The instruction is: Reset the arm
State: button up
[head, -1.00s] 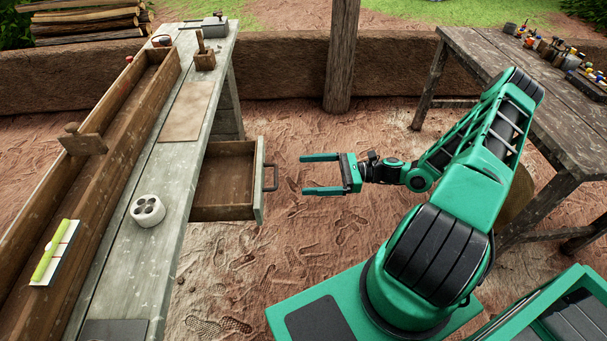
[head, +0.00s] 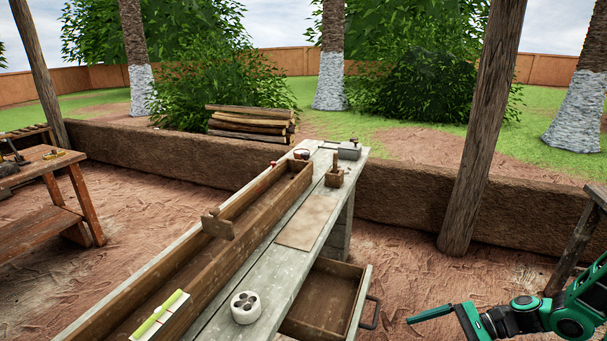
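My gripper (head: 436,318) is at the bottom right of the head view, held out to the left over the dirt floor. One finger shows at the outer end of the palm, with nothing against it; the other is cut off by the frame's lower edge. The gripper looks open and empty. It is right of the open drawer (head: 325,300) and apart from its handle (head: 373,313). Most of my green arm is out of view.
A long workbench (head: 290,268) carries a wooden trough (head: 262,208), a white holed cylinder (head: 246,307) and a small wooden box (head: 335,178). A wooden post (head: 482,130) stands behind my gripper. A brown table (head: 40,180) stands left.

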jog(key=s+d+r+n+h, duration=0.4)
jog(key=s+r, duration=0.6)
jog(key=r, duration=0.3)
jog(key=s+d+r+n+h, duration=0.5)
jog(key=s+r+h, duration=0.3)
jog(key=s+r, duration=0.2)
jog(key=shift+s+d+r+n+g+h, duration=0.2)
jog(key=shift+r+n+g+h, duration=0.3)
jog(key=shift+r, duration=0.9)
